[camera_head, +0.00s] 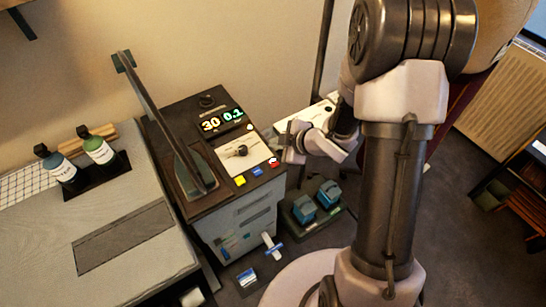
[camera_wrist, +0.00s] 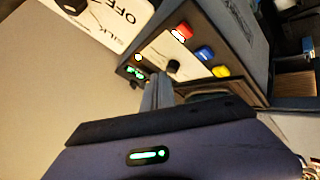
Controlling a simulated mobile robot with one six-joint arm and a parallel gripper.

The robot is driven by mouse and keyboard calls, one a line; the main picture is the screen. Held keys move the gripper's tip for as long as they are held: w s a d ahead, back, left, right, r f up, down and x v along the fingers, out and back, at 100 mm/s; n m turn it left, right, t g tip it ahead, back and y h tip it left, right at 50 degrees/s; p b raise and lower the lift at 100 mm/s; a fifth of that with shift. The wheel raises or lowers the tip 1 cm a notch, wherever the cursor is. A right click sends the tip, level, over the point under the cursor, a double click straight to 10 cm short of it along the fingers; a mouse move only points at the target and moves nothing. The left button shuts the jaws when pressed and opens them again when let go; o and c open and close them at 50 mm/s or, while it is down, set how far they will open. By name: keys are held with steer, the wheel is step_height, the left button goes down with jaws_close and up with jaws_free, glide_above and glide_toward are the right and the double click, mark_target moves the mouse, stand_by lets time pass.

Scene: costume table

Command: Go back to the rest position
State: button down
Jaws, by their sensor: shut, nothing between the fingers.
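My gripper (camera_head: 292,142) is in front of the wall, just right of the control box's upper right edge. In the wrist view its two grey fingers (camera_wrist: 158,94) are together with nothing between them. The control box (camera_head: 240,222) has a lit display reading 30 and 0.1 (camera_head: 222,119), a black knob (camera_head: 241,150) and several coloured buttons. The wrist view shows its red button (camera_wrist: 181,32), blue button (camera_wrist: 204,53) and yellow button (camera_wrist: 220,71) ahead of my fingers. I cannot tell the exact gap between the fingers and the box.
A slanted press arm (camera_head: 160,115) rises over the box. Two bottles (camera_head: 98,147) stand on the grey table (camera_head: 60,240) at left. Blue pedals (camera_head: 316,202) sit on the floor.

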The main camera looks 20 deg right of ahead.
steer(key=shift+f, duration=0.15)
steer(key=shift+d, duration=0.1)
steer(key=s+d+r+m+h+b, duration=0.2)
steer(key=d+r+m+h+b, duration=0.3)
steer(key=r+m, duration=0.45)
steer(key=s+a+r+m, duration=0.2)
steer(key=s+a+m, duration=0.1)
steer(key=s, duration=0.4)
steer(key=s+a+r+m+g+y+b, duration=0.1)
steer(key=s+a+r+m, duration=0.2)
steer(key=s, duration=0.5)
steer(key=s+a+r+m+g+y, duration=0.1)
steer(key=s+a+r+m, duration=0.1)
steer(key=s, duration=0.5)
steer(key=shift+s+a+r+m+b, duration=0.15)
steer(key=shift+a+r+m+b, duration=0.2)
steer(key=shift+a+m, duration=0.55)
steer(key=shift+d, duration=0.1)
